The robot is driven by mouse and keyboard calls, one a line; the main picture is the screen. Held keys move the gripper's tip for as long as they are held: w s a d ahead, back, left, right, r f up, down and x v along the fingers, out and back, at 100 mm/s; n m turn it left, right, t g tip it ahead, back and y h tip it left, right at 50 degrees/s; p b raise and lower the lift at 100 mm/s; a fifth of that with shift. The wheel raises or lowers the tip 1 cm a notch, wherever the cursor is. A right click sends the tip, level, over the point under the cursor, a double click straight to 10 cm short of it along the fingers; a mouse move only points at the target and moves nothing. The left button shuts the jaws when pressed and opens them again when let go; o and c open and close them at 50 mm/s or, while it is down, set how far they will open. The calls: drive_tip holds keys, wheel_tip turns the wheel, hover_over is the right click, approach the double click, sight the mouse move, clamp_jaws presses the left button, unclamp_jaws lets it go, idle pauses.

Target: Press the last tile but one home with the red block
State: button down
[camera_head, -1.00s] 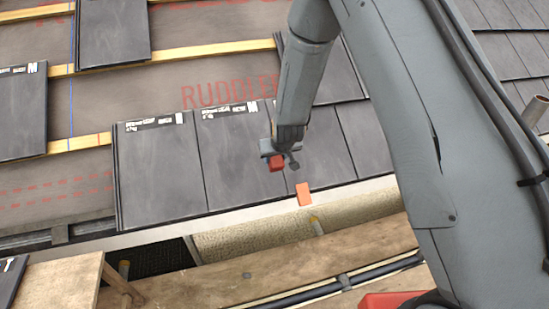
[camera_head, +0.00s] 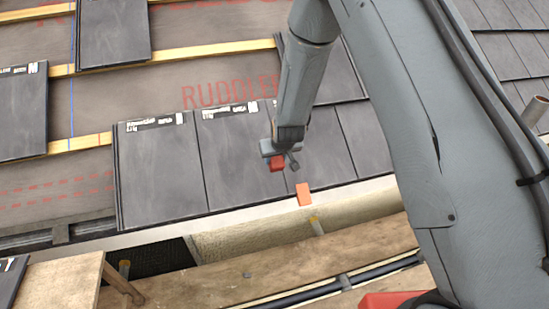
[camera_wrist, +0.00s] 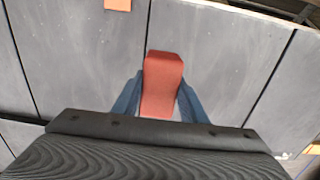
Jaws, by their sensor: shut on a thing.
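My gripper (camera_head: 280,152) is shut on the red block (camera_head: 277,164), low over the bottom row of dark grey tiles. In the wrist view the red block (camera_wrist: 162,85) shows between the two blue-grey fingers (camera_wrist: 160,100), close beside a seam between two tiles. The tile (camera_head: 235,155) left of that seam in the head view and the tile (camera_head: 325,160) right of it both lie in the row. I cannot tell whether the block touches a tile.
A small orange piece (camera_head: 304,194) sits at the eaves edge, close to my gripper; it also shows in the wrist view (camera_wrist: 117,4). Wooden battens (camera_head: 210,48) and loose tiles (camera_head: 112,35) lie upslope. Scaffold boards (camera_head: 270,270) run below the eaves.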

drive_tip(key=shift+w+f, duration=0.1)
drive_tip(key=shift+f, duration=0.05)
drive_tip(key=shift+b+x, duration=1.65)
drive_tip(key=shift+x, duration=1.15)
drive_tip(key=shift+f, duration=0.1)
drive_tip(key=p+v, duration=0.6)
drive_tip(key=v, duration=0.3)
drive_tip(key=shift+p, duration=0.35)
